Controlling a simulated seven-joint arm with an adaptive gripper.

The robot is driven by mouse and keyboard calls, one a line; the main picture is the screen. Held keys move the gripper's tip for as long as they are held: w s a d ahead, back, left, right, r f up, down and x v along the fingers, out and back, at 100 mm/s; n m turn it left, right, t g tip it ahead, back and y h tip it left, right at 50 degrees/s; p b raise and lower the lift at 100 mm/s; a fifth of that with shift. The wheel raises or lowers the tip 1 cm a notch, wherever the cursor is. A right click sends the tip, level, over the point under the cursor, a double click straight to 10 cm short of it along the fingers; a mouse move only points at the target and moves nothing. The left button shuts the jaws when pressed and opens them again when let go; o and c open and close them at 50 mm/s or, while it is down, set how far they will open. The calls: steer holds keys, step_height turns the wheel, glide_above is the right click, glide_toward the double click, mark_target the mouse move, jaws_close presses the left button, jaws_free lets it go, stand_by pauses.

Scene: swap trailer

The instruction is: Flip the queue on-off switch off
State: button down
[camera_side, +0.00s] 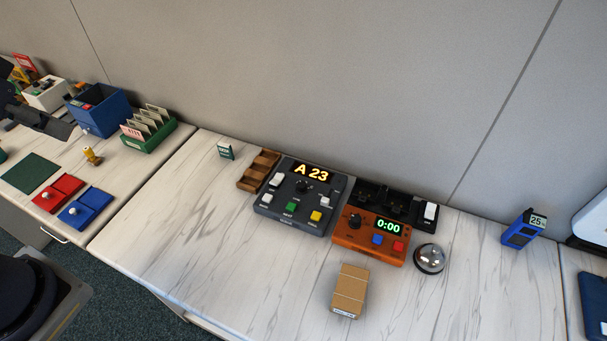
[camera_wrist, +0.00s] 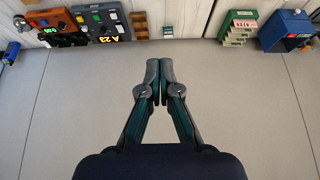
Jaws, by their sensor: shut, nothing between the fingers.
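The dark grey queue console (camera_side: 316,185) stands on the right-hand white table in the side view, its yellow display lit with "A 23". It carries a black knob, green and yellow buttons, and several white switches or buttons, one at its upper left (camera_side: 277,180). Their labels are too small to read, so I cannot tell which is the on-off switch or its position. The console (camera_wrist: 113,21) also shows upside down at the top of the wrist view. My gripper (camera_wrist: 160,68) is shut and empty in the wrist view, apart from the console.
An orange timer (camera_side: 372,242) showing "0:00" stands right of the console. A wooden tray (camera_side: 258,170) is left of it. A bell (camera_side: 430,259) and a cardboard box (camera_side: 349,290) stand in front. A grey wall (camera_wrist: 220,110) stands behind.

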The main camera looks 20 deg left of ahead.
steer(key=w+r+n+t, duration=0.1)
steer(key=w+r+n, duration=0.1)
steer(key=w+r, duration=0.6)
steer(key=w+d+f+g, duration=0.1)
steer(key=w+d+f, duration=0.15)
steer(key=w, duration=0.45)
steer(key=w+d+f, duration=0.2)
steer(key=w+d, duration=0.1)
steer(key=w, duration=0.5)
steer(key=w+d+f+g, duration=0.2)
steer(key=w+d+f, duration=0.4)
steer(key=f, duration=0.3)
steer(key=d+f+m+g, duration=0.1)
steer(key=d+f, duration=0.1)
steer(key=f, duration=0.5)
steer(key=d+f+m+g, duration=0.1)
steer(key=d+f, duration=0.1)
steer(key=f, duration=0.4)
steer(key=shift+d+f, duration=0.35)
